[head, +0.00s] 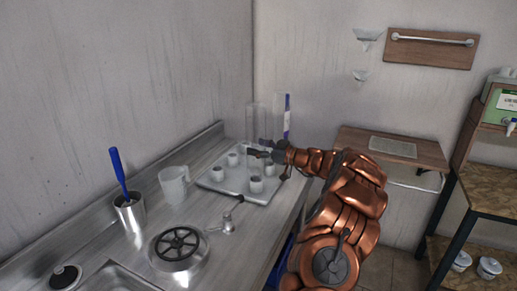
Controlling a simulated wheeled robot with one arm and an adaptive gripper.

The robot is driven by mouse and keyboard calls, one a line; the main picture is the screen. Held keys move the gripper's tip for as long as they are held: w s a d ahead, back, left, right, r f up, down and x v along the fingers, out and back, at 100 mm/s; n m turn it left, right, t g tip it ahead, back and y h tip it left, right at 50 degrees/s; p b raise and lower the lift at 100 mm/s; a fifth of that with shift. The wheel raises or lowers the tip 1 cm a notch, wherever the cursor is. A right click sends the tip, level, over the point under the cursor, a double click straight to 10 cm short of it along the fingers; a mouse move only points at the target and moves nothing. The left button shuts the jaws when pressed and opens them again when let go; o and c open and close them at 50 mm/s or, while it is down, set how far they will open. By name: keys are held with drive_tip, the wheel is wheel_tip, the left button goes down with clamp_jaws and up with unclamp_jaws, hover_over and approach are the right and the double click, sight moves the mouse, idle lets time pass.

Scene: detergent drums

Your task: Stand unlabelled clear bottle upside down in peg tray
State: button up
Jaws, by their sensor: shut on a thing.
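My gripper (263,151) is at the end of my copper arm, above the back part of the peg tray. It is shut on a clear unlabelled bottle (258,119), which shows faintly against the pale wall and looks about upright in line. I cannot tell which end of the bottle is up, and its lower part is partly hidden by my gripper. The grey peg tray (218,184) lies on the steel counter with several short pale pegs standing in it. Another clear bottle with a blue strip (287,114) shows just right of the held one; its base is hidden by my arm.
A metal cup (130,216) holds a blue-handled brush (118,172). A wooden wall shelf (390,147) is at right.

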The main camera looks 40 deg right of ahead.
drive_tip(key=shift+f+b, duration=1.05)
drive_tip(key=shift+b, duration=0.55)
drive_tip(key=o, duration=1.1)
drive_tip(key=shift+o, duration=0.2)
drive_tip(key=shift+s, duration=0.1)
drive_tip(key=v, duration=1.1)
drive_tip(key=shift+s+d, duration=0.3)
drive_tip(key=shift+r, duration=0.1)
